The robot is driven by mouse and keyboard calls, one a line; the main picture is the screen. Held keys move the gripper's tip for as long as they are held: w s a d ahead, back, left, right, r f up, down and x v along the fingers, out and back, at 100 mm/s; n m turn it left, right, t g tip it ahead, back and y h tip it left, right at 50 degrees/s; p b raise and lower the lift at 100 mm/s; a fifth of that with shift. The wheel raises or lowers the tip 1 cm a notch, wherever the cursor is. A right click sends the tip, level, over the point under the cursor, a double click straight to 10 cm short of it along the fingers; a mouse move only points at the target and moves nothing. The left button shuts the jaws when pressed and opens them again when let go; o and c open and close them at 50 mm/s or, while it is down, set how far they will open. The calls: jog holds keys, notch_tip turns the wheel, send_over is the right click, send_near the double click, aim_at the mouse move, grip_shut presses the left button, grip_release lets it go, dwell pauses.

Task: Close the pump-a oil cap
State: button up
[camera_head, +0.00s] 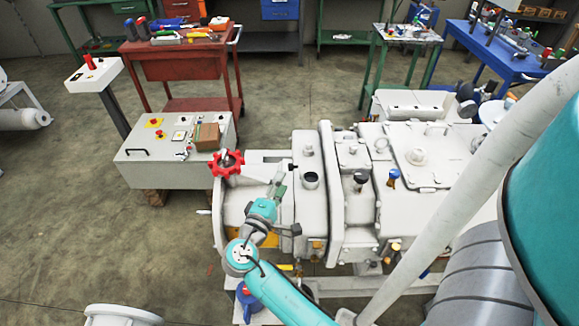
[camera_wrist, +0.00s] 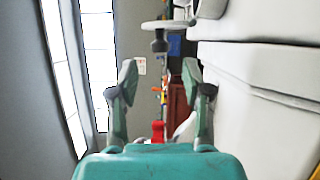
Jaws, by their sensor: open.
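My gripper (camera_wrist: 160,80) is open in the wrist view, its two fingers apart with nothing held between them. In the head view my gripper (camera_head: 280,182) is above the left part of the white pump (camera_head: 342,215), just left of a short round neck with a dark top (camera_head: 311,180). I cannot tell whether that neck is the open oil port. A pale disc with a dark stem (camera_wrist: 159,44) shows beyond the fingertips in the wrist view, apart from them. I cannot tell which part is the pump-a oil cap.
A red handwheel (camera_head: 228,163) stands left of my gripper. A black knob (camera_head: 360,180) and a blue knob (camera_head: 393,177) stand on the pump to the right. A grey control box (camera_head: 160,172) and a red cart (camera_head: 178,70) are farther left and back.

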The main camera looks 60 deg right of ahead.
aim_at(290, 167)
jog(key=d, duration=0.5)
jog(key=w+d, duration=0.1)
jog(key=d, duration=0.1)
jog(key=shift+d, duration=0.15)
grip_shut()
